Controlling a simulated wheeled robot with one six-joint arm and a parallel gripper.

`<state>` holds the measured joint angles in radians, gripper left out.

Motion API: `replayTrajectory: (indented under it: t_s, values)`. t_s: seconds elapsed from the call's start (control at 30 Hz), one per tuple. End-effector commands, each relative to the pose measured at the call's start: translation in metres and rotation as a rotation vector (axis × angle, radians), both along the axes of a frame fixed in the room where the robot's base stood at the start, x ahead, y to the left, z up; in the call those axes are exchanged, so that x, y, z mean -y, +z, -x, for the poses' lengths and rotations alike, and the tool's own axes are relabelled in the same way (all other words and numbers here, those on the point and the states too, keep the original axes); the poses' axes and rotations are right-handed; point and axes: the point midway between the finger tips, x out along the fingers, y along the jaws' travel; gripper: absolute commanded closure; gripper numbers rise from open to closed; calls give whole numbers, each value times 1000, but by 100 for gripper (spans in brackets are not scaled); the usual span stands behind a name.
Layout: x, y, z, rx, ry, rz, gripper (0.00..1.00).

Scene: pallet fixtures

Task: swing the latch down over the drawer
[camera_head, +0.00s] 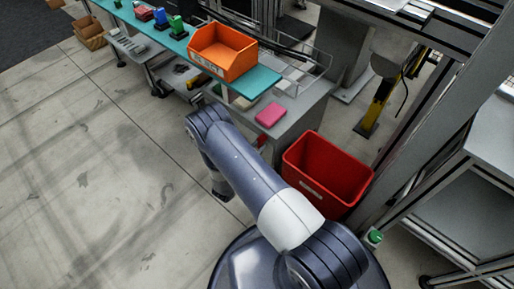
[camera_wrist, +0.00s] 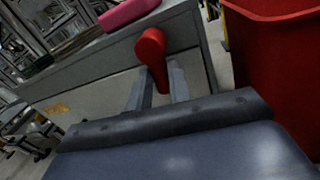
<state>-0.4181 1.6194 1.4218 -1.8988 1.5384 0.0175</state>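The latch (camera_wrist: 152,55) is a red lever with a thick rounded end on the edge of a grey panel (camera_wrist: 95,75) in the wrist view. A small red part of it shows beside my arm in the head view (camera_head: 262,140). My gripper (camera_wrist: 161,78) is open, with one grey finger on each side of the latch's narrower part. I cannot tell whether either finger touches it. The gripper is hidden behind my arm in the head view. The drawer is not clearly distinguishable; the grey panel may be its front.
A red bin (camera_head: 325,172) stands close to the right of the latch; it also shows in the wrist view (camera_wrist: 270,65). A pink block (camera_head: 270,115) lies on the grey top. An orange bin (camera_head: 223,50) sits on the teal shelf (camera_head: 180,40). Open floor lies left.

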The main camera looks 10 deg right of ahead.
Motion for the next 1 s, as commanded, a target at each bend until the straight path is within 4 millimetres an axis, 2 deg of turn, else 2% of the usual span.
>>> replayTrajectory:
  t_s: [0.03,0.2,0.6,0.87,0.9,1.0]
  values:
    - [0,0,0,0,0,0,86]
    - [0,0,0,-1,-1,1,100]
    - [2,0,3,-104,-1,70,100]
    - [2,0,4,-111,-1,74,100]
    - [2,0,4,-111,-2,74,80]
    - [2,0,4,-110,-1,74,71]
